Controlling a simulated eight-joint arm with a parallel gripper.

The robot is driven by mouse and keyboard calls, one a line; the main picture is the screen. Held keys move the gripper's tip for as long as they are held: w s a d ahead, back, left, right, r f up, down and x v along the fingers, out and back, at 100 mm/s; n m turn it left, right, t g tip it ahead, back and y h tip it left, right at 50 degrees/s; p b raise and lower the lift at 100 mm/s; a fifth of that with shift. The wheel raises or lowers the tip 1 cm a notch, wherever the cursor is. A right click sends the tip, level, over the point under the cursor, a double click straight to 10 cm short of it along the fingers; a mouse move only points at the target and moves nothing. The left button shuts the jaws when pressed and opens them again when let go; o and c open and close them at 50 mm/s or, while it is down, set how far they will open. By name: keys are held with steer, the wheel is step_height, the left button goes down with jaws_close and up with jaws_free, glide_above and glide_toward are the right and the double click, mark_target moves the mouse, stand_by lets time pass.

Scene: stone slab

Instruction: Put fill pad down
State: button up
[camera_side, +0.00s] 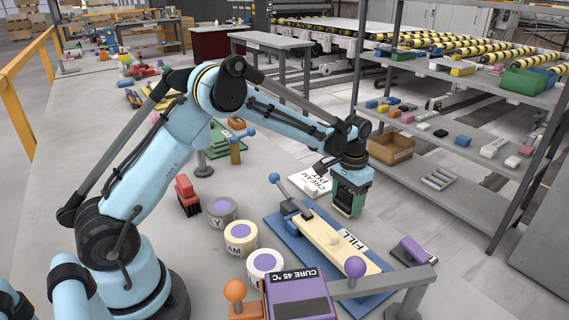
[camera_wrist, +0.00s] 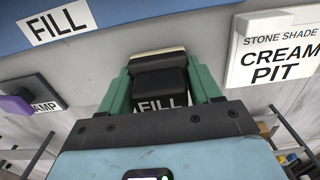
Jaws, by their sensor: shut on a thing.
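My gripper (camera_side: 348,205) points down, low over the bench just behind the blue board (camera_side: 279,228). In the wrist view its green jaws (camera_wrist: 161,90) are shut on the fill pad (camera_wrist: 160,78), a dark block with a cream edge and a white FILL label. In the side view the pad is mostly hidden by the jaws. I cannot tell whether it touches the bench. The blue board carries a long cream slab (camera_side: 325,240) and a FILL label (camera_side: 352,240); its edge also shows in the wrist view (camera_wrist: 130,20).
A white CREAM PIT card (camera_side: 310,184) lies left of my gripper. Several pots (camera_side: 241,238), a red tool (camera_side: 187,195) and a purple CURE 45 °C box (camera_side: 300,294) are nearer my base. Shelving (camera_side: 455,140) stands behind.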

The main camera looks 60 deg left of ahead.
mark_target(348, 190)
steer(key=o, duration=1)
steer(key=shift+f, duration=0.1)
step_height(348, 190, up, 12)
steer(key=shift+s+r, duration=0.1)
steer(key=shift+r, duration=0.1)
steer(key=s+d+r+t, duration=0.1)
steer(key=s+r+t, duration=0.35)
steer(key=s, duration=0.65)
steer(key=shift+s+d+f+t, duration=0.15)
steer(key=shift+s+f+t, duration=0.35)
steer(key=shift+s, duration=1.15)
steer(key=shift+s+d+f+t, duration=0.2)
steer(key=shift+s+f+t, duration=0.3)
steer(key=shift+s, duration=1.1)
steer(key=shift+s+d+f+t, duration=0.15)
steer(key=shift+s+f+t, duration=0.35)
steer(key=shift+s, duration=1.15)
